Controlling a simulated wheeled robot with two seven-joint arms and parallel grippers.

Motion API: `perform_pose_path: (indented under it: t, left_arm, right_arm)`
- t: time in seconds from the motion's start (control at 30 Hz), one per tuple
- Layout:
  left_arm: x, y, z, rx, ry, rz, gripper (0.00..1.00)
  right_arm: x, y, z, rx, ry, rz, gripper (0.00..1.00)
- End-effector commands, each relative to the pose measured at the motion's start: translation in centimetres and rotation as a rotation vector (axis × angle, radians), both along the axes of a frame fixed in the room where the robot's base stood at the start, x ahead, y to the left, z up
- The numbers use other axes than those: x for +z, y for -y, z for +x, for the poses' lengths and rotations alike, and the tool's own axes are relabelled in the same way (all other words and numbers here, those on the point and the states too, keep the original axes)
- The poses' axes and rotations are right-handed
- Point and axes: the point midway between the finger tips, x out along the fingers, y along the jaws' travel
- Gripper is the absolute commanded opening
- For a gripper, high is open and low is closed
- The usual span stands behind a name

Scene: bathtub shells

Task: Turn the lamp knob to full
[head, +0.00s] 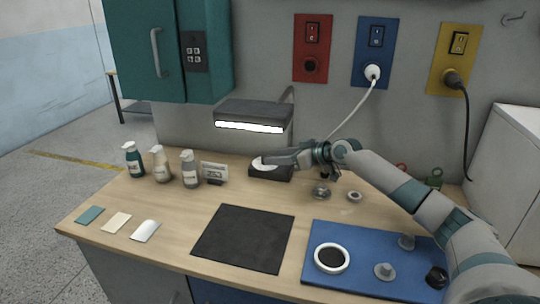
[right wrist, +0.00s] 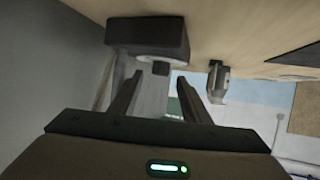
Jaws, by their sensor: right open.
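The lamp (head: 252,112) stands at the back of the table, its dark head lit with a bright white strip. Its dark base (head: 268,174) carries a pale round disc (head: 260,164), partly hidden by my right gripper (head: 273,160). In the right wrist view, the base (right wrist: 146,36) has the pale disc (right wrist: 158,57) with a small dark knob (right wrist: 160,69) on it. My right gripper (right wrist: 156,90) is open, its two fingers spread to either side of the knob's line. I cannot tell whether they touch it. My left gripper is not in view.
A black mat (head: 243,238) and a blue mat (head: 370,284) with small parts lie in front. A white cord (head: 352,112) hangs behind my right arm.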

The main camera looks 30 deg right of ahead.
Motion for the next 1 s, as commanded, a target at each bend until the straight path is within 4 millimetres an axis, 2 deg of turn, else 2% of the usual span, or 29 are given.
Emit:
perform_pose_path:
  t: [0.1, 0.3, 0.67, 0.7, 0.87, 1.0]
  left_arm:
    - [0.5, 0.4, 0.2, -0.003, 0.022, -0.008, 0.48]
    - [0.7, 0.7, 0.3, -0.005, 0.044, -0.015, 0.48]
    - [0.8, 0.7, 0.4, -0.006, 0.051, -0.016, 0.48]
    - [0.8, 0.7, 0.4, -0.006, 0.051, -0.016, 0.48]
    - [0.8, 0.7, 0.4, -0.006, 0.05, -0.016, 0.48]
    - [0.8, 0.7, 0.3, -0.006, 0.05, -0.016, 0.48]
  right_arm:
    - [-0.5, -0.7, 1.6, 0.0, 0.001, 0.004, 0.43]
    - [-1.2, -1.1, 3.0, 0.0, 0.001, 0.001, 0.43]
    - [-1.4, -1.3, 3.3, 0.0, 0.0, -0.001, 0.43]
    - [-1.4, -1.3, 3.3, 0.0, 0.0, -0.001, 0.38]
    - [-1.4, -1.2, 3.2, 0.0, 0.0, 0.0, 0.02]
    - [-1.4, -1.2, 3.2, -0.001, 0.0, 0.0, 0.02]
